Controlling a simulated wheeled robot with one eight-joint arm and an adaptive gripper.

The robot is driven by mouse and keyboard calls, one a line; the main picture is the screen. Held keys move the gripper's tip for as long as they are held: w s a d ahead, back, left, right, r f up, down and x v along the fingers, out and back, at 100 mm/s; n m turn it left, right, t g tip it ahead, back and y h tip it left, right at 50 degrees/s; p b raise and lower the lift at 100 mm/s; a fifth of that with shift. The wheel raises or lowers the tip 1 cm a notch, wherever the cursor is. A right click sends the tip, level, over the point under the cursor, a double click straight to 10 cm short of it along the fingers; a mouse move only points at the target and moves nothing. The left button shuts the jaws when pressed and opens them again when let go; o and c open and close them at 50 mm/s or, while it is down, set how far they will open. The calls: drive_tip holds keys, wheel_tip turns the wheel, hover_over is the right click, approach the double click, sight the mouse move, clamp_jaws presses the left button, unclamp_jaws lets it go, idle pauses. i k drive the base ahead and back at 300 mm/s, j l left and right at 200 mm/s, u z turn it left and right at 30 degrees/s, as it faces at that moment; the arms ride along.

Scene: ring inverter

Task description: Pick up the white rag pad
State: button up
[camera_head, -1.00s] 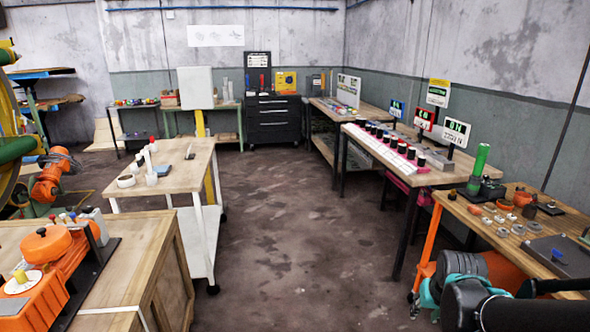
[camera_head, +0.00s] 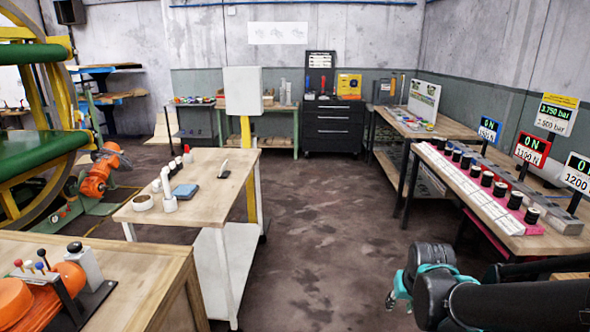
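I cannot single out the white rag pad with certainty. My gripper (camera_head: 400,291), with teal parts, is at lower right, over the floor and away from the cart and bench. My black arm partly hides it, and its opening does not show clearly.
The right bench (camera_head: 470,163) carries black cylinders and lit signs. A wooden crate (camera_head: 150,262) with orange equipment stands at near left. A black drawer cabinet (camera_head: 332,128) stands at the back. The floor (camera_head: 310,220) between cart and bench is clear.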

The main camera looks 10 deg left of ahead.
sight(157, 187)
drive_tip(key=i+l+u, duration=0.2)
drive_tip(key=i, duration=0.3)
drive_tip(key=i+l+u, duration=0.1)
drive_tip(key=i+u, duration=0.15)
drive_tip(key=i, duration=0.25)
